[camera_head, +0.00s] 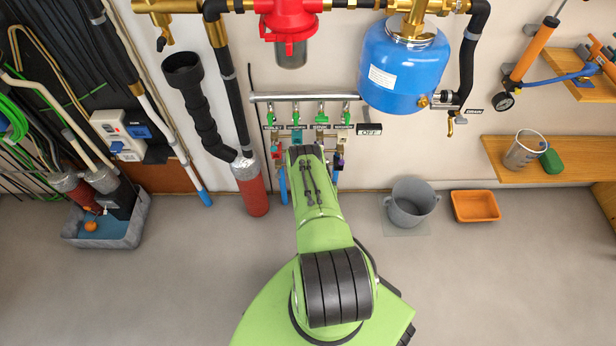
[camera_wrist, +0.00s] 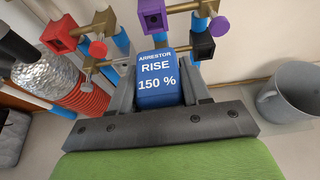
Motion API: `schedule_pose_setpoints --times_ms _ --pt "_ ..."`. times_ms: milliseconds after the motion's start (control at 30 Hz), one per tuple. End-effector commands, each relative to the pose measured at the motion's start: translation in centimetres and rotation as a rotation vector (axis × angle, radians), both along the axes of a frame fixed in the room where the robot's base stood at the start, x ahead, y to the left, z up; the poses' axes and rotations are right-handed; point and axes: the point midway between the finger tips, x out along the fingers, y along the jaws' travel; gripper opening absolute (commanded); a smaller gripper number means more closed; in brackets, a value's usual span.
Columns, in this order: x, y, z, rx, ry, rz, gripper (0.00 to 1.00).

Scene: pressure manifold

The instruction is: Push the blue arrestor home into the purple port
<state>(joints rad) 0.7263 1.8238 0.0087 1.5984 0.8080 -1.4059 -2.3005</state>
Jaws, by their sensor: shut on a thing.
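The blue arrestor (camera_wrist: 157,78), a block lettered "ARRESTOR RISE 150 %", sits between the fingers of my gripper (camera_wrist: 160,72) in the wrist view. My gripper is shut on it. A rounder violet piece (camera_wrist: 219,26) is above and right of the arrestor. The arrestor's far end is hidden. In the head view my arm covers the gripper and arrestor.
A red fitting (camera_wrist: 97,48) and a black fitting (camera_wrist: 203,46) flank the arrestor closely, with brass pipes and blue tubes. The manifold bar (camera_head: 305,96) is on the wall. A grey bucket (camera_head: 411,203) and orange tray (camera_head: 475,206) stand on the floor to the right.

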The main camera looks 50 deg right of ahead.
Motion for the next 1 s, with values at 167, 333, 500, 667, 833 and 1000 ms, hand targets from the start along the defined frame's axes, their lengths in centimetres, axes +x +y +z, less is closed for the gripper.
schedule_pose_setpoints --times_ms 167,333,500,667,833,1000 --pt "0.1 0.0 0.2 -0.001 -0.001 0.002 0.2" --pt "0.5 -0.3 0.1 -0.002 -0.002 0.005 0.2" --pt "1.6 -1.5 -0.1 -0.005 -0.002 0.007 0.2" --pt "2.6 -2.7 0.0 -0.003 -0.002 0.004 0.2" --pt "3.5 -3.8 0.1 -0.002 -0.002 0.004 0.2" --pt "3.9 -4.3 0.2 -0.001 0.0 0.004 0.2"
